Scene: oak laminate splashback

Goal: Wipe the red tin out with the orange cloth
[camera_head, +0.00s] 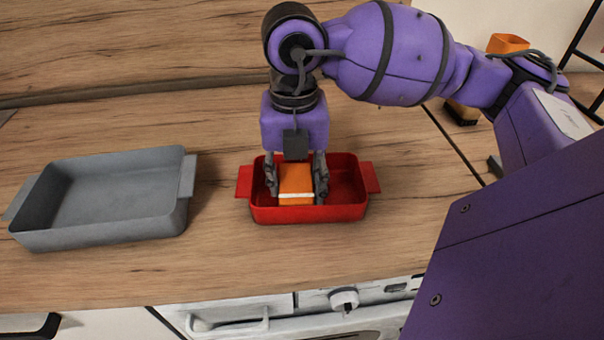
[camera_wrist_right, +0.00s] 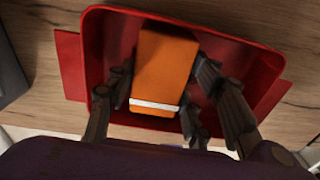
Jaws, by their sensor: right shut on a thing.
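The red tin (camera_head: 345,211) is a shallow rectangular dish with two side handles, standing on the wooden counter in the head view. It fills much of the right wrist view (camera_wrist_right: 95,45). The orange cloth (camera_head: 295,178) is a folded block with a white stripe, inside the tin, left of its middle in the head view. It also shows in the right wrist view (camera_wrist_right: 163,72). My right gripper (camera_head: 296,188) points down into the tin and is shut on the cloth, a finger on each side. Whether the cloth touches the tin's floor is hard to tell. My left gripper is not in view.
A larger grey tin (camera_head: 120,231), empty, stands on the counter to the left, with bare wood between it and the red tin. An oven front (camera_head: 290,318) lies below the counter edge. An orange object (camera_head: 507,43) is at the back right.

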